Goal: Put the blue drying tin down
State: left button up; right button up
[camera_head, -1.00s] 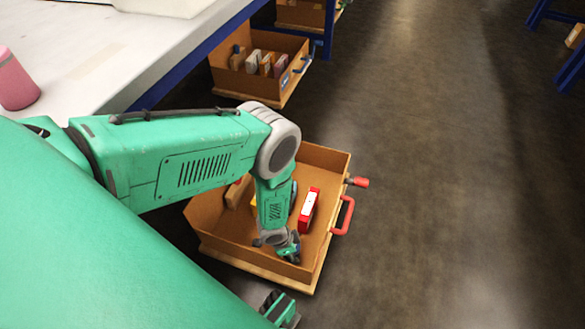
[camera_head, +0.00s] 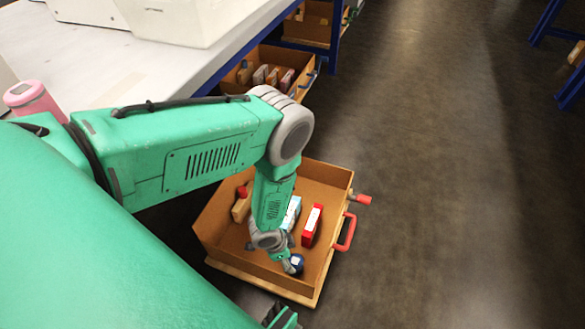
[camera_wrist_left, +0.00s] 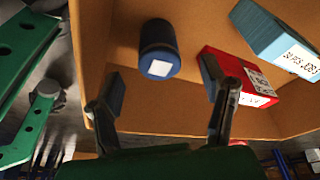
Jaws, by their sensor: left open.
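The blue drying tin (camera_head: 295,263) is in the near drawer, by its front corner. In the left wrist view the tin (camera_wrist_left: 157,52) is a dark blue cylinder with a white label, just beyond my fingertips and apart from them. My left gripper (camera_wrist_left: 162,85) is open, one finger to either side of the tin's line, with nothing between the fingers. In the head view the left gripper (camera_head: 277,247) reaches down into the drawer beside the tin, and my wrist hides part of it.
The wooden drawer (camera_head: 328,177) has a red handle (camera_head: 346,232). It holds a red box (camera_head: 312,226), a light blue box (camera_head: 291,213) and a tan block (camera_head: 241,208). A white worktop (camera_head: 150,70) is at left. Open floor (camera_head: 440,200) lies right.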

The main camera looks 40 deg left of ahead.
pick_arm(q)
jog(key=shift+p+v, duration=0.45)
jog(key=shift+v, duration=1.2)
jog(key=s+a+r+n+y, duration=0.1)
jog(key=s+r+n, duration=0.3)
jog(key=s+r, duration=0.3)
jog(key=s+a+r+n+g+y, duration=0.1)
jog(key=s+r+n, duration=0.3)
jog(key=r, duration=1)
jog(key=s, duration=0.3)
jog(key=shift+s+a+r+g, duration=0.3)
jog(key=shift+r, duration=0.05)
jog(key=shift+r, duration=0.1)
